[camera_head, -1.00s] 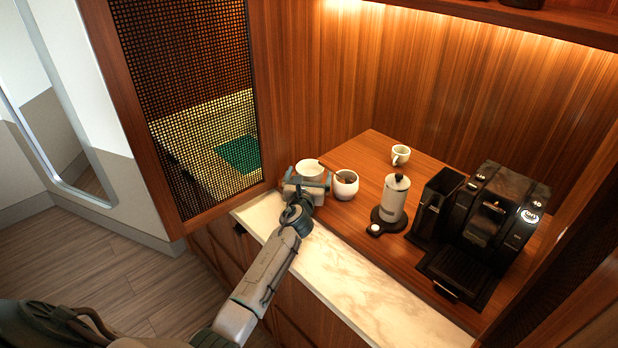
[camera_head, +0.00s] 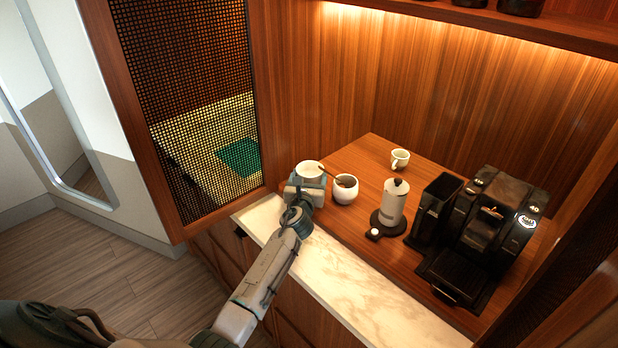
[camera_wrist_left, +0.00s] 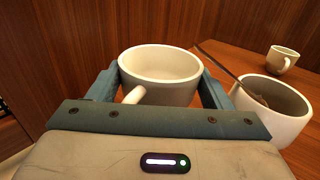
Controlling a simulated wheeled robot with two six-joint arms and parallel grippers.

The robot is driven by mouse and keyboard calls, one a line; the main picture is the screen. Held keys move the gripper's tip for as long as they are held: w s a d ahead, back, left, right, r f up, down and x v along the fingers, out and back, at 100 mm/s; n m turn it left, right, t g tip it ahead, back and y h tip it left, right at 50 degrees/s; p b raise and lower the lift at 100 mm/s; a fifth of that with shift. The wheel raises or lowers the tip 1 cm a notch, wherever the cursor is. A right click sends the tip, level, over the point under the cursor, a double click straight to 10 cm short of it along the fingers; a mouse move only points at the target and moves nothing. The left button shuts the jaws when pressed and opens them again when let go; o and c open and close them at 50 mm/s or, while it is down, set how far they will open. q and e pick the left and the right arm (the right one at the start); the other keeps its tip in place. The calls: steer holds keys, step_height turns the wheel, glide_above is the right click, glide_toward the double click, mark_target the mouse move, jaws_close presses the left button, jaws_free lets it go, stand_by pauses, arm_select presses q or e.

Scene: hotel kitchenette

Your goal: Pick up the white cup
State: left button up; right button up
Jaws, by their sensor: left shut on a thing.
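The white cup (camera_head: 310,169) stands upright at the left end of the wooden counter, partly hidden by my gripper. In the left wrist view the cup (camera_wrist_left: 161,66) sits between the two blue fingers, its handle pointing toward the wrist and its inside empty. My left gripper (camera_head: 309,179) is shut on the cup, one finger on each side. The gripper also shows in the left wrist view (camera_wrist_left: 160,88). I cannot tell whether the cup's base touches the counter. My right gripper is not in view.
A round white bowl (camera_head: 344,189) with a spoon is close on the right of the cup. A small white cup (camera_head: 400,159) stands farther back. A mesh panel (camera_head: 190,100) is on the left.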

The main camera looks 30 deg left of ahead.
arm_select(q)
steer(key=s+a+p, duration=0.1)
steer(key=s, duration=0.2)
steer(key=s+a+p, duration=0.1)
steer(key=s, duration=0.3)
steer(key=s+a+p, duration=0.1)
steer(key=s, duration=0.3)
steer(key=shift+a+r, duration=0.35)
steer(key=shift+a, duration=0.05)
steer(key=s+a+b, duration=0.1)
steer(key=s+a, duration=0.2)
steer(key=s, duration=0.6)
steer(key=s+a+b, duration=0.1)
steer(key=s+a, duration=0.2)
steer(key=s, duration=0.7)
steer(key=shift+s+a, duration=0.15)
steer(key=shift+a, duration=0.2)
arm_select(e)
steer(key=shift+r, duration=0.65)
